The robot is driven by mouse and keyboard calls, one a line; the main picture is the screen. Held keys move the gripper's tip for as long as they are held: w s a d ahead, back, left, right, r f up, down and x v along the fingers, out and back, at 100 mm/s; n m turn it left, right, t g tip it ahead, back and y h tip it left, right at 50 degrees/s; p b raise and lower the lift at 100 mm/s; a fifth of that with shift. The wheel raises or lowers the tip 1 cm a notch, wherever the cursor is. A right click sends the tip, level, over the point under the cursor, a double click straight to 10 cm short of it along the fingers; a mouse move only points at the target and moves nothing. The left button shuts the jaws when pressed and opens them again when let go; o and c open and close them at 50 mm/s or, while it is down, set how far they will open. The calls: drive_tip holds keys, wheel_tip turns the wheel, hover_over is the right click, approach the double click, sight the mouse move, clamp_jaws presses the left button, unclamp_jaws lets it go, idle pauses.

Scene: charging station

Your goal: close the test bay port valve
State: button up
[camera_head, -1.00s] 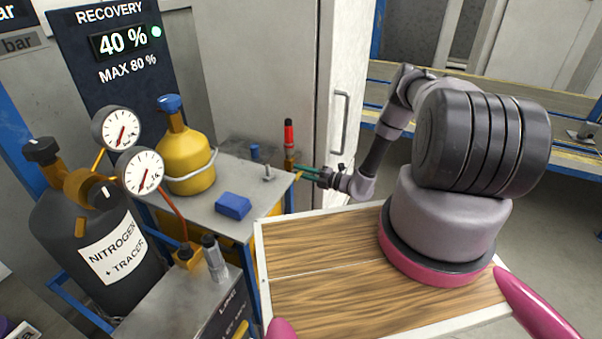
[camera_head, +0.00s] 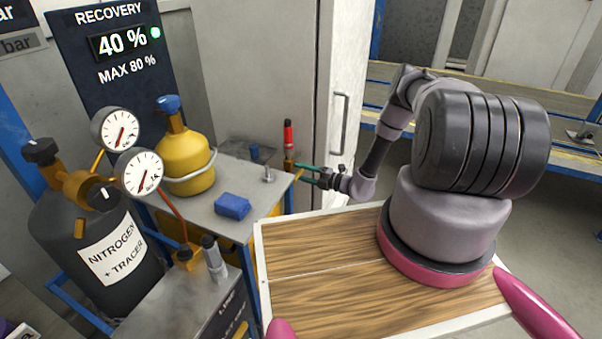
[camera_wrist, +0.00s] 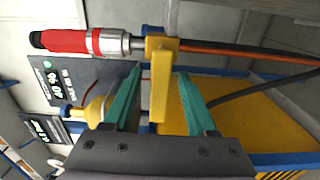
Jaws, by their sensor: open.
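A red-handled fitting (camera_wrist: 75,41) with a metal collar shows in the wrist view, and it also stands upright at the bench corner in the head view (camera_head: 288,134). A yellow lever (camera_wrist: 159,85) at its base looks like the valve handle. My gripper (camera_wrist: 152,90) is open, with one teal finger on each side of the lever. The lever lies between the fingers, with gaps visible; contact cannot be told. In the head view my gripper (camera_head: 306,173) is beside the fitting, and the lever is small and partly hidden there.
A grey bench (camera_head: 205,212) carries a yellow cylinder (camera_head: 187,160), a blue block (camera_head: 232,206) and a small metal post (camera_head: 268,173). Black and orange hoses (camera_wrist: 240,50) run from the fitting. A cabinet door with a handle (camera_head: 338,125) stands behind my gripper.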

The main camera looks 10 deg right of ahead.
drive_tip(key=v, duration=1)
drive_tip(key=shift+s+d, duration=0.15)
drive_tip(key=shift+d, duration=0.1)
drive_tip(key=shift+r, duration=0.1)
